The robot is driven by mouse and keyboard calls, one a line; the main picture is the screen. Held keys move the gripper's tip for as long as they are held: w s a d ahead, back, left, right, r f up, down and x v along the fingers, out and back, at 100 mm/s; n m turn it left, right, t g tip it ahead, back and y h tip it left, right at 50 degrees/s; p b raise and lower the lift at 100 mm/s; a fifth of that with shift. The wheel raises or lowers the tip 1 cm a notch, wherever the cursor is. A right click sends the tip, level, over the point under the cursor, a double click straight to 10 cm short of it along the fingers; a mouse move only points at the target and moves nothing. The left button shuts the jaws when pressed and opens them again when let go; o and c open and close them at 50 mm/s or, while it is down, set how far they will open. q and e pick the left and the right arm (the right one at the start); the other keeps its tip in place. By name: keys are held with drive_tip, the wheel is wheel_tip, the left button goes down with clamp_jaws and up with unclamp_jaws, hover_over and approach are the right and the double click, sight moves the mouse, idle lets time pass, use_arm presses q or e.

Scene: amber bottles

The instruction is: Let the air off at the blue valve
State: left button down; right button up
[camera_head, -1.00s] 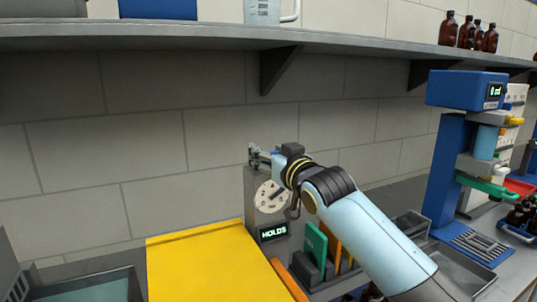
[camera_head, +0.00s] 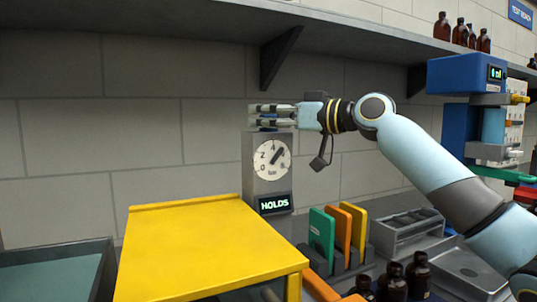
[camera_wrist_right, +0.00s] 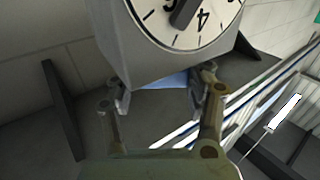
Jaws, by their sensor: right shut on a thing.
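The dial's dark pointer slants up to the right. My right gripper (camera_head: 262,115) reaches in from the right, level, at the top of the box. It is shut on the blue valve (camera_head: 268,128), which is mostly hidden by the fingers. In the right wrist view, blue (camera_wrist_right: 168,82) shows between the two fingers, beside the box and its dial. My left gripper is out of view.
A yellow stand (camera_head: 205,240) is in front of the box. Coloured plates (camera_head: 322,235) stand in a rack to its right, with brown bottles (camera_head: 392,282) in front. A blue machine (camera_head: 460,75) is at right. A shelf (camera_head: 180,30) runs overhead.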

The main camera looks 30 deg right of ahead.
drive_tip(key=n+g+y+b, duration=0.2)
drive_tip(key=y+b, duration=0.1)
drive_tip(key=b, duration=0.1)
drive_tip(key=n+g+y+b, duration=0.3)
drive_tip(key=b, duration=0.1)
drive_tip(key=shift+w+f+g, duration=0.1)
drive_tip(key=shift+f+g, duration=0.1)
drive_tip(key=shift+g, duration=0.1)
drive_tip(key=n+g+y+b, duration=0.1)
drive_tip(key=n+g+y, duration=0.1)
drive_tip(key=n+g, duration=0.1)
drive_tip(key=shift+r+g+b, duration=0.2)
drive_tip(key=shift+g+b, duration=0.15)
drive_tip(key=shift+g, duration=0.35)
drive_tip(key=shift+n+g+y, duration=0.4)
drive_tip(key=shift+n+g, duration=0.6)
drive_tip(key=shift+g, duration=0.4)
drive_tip(key=shift+f+n+g, duration=0.1)
drive_tip(key=shift+n+g, duration=0.2)
drive_tip(key=o, duration=1.2)
